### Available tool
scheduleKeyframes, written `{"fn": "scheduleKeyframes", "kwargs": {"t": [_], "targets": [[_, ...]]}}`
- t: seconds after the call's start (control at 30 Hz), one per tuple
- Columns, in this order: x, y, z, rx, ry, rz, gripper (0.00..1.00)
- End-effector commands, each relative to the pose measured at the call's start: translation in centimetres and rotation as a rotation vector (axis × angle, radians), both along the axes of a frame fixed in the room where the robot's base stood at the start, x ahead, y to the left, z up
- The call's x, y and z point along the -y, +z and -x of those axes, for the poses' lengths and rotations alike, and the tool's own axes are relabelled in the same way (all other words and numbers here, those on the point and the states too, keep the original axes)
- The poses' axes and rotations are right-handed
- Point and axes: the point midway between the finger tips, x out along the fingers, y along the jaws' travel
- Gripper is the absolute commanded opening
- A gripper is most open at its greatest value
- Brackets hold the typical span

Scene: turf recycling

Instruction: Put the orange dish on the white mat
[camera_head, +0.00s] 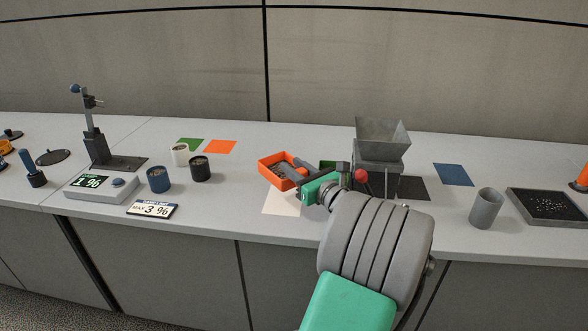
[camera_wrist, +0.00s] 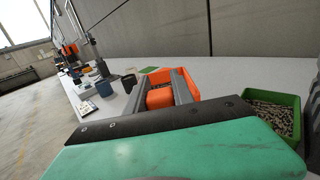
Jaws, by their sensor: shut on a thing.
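My gripper (camera_head: 290,170) is shut on the dish's near right side. In the wrist view the gripper (camera_wrist: 163,88) reaches over the orange dish (camera_wrist: 183,76), with its fingers at the near wall. The white mat (camera_head: 283,203) lies flat on the counter, in front of and below the dish in the head view.
A green dish of granules (camera_wrist: 270,112) is close on the right, mostly hidden behind my gripper in the head view. A grey hopper machine (camera_head: 380,150) stands to the right. Black (camera_head: 200,169) and blue (camera_head: 158,179) cups stand left. Green, orange (camera_head: 220,147) and blue mats (camera_head: 453,174) lie flat.

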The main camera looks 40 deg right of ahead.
Motion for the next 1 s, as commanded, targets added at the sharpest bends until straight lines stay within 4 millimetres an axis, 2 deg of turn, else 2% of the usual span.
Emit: {"fn": "scheduleKeyframes", "kwargs": {"t": [0.23, 0.3, 0.6, 1.0], "targets": [[-0.1, 0.4, 0.2, 0.001, 0.000, -0.002, 0.00], [-0.1, -1.0, 0.1, 0.001, 0.001, -0.003, 0.00], [-0.1, -4.6, 0.1, 0.001, 0.001, -0.002, 0.00], [-0.1, -7.9, 0.1, 0.001, 0.001, -0.001, 0.00]]}}
